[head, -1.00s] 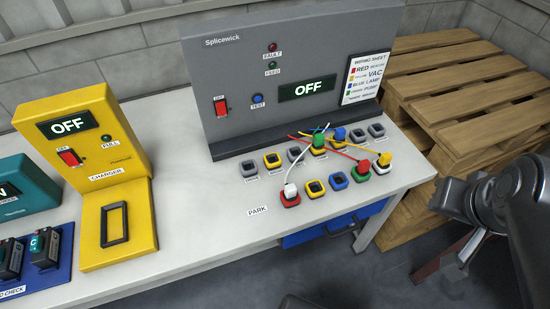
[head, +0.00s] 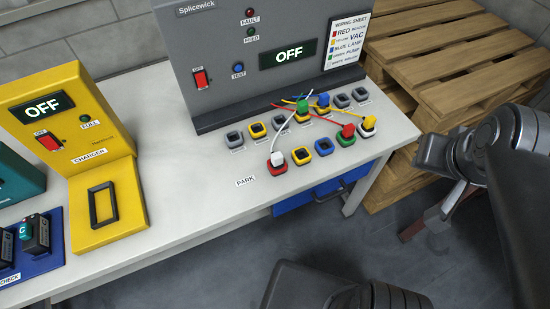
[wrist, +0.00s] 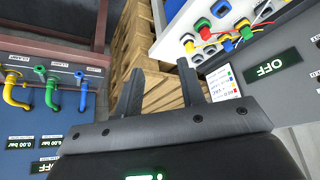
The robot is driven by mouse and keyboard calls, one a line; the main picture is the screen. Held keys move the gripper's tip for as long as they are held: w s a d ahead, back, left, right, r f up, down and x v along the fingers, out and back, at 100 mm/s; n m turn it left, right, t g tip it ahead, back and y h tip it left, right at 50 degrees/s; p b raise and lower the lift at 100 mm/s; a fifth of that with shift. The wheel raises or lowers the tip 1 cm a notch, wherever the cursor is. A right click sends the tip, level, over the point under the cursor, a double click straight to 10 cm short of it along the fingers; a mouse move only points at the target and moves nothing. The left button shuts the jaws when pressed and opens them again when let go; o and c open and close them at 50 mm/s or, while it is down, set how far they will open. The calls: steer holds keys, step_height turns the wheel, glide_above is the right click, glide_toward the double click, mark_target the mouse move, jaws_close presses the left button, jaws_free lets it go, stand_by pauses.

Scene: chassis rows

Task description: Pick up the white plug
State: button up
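The white plug (head: 278,158) sits upright in a red-rimmed socket at the left end of the front row, by the PARK label. A white lead runs from it towards the back row. In the wrist view the coloured plugs show small at the top, and I cannot clearly make out the white one. My gripper (wrist: 160,68) shows in the wrist view with its two fingers apart and nothing between them. It is well away from the plugs. In the head view I cannot make out its fingertips.
Green (head: 303,110), blue (head: 323,100), red (head: 347,131) and yellow (head: 368,123) plugs with crossing leads stand close by. The grey Splicewick panel (head: 225,50) rises behind. A yellow charger (head: 75,125) stands left. Wooden pallets (head: 450,60) are right. The bench between charger and sockets is clear.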

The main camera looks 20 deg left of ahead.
steer(key=shift+o, duration=0.3)
steer(key=o, duration=0.3)
steer(key=n+g, duration=0.6)
steer(key=n, duration=0.3)
glide_toward(277, 155)
steer(key=shift+f, duration=0.2)
steer(key=shift+s+f, duration=0.15)
steer(key=shift+f, duration=5.05)
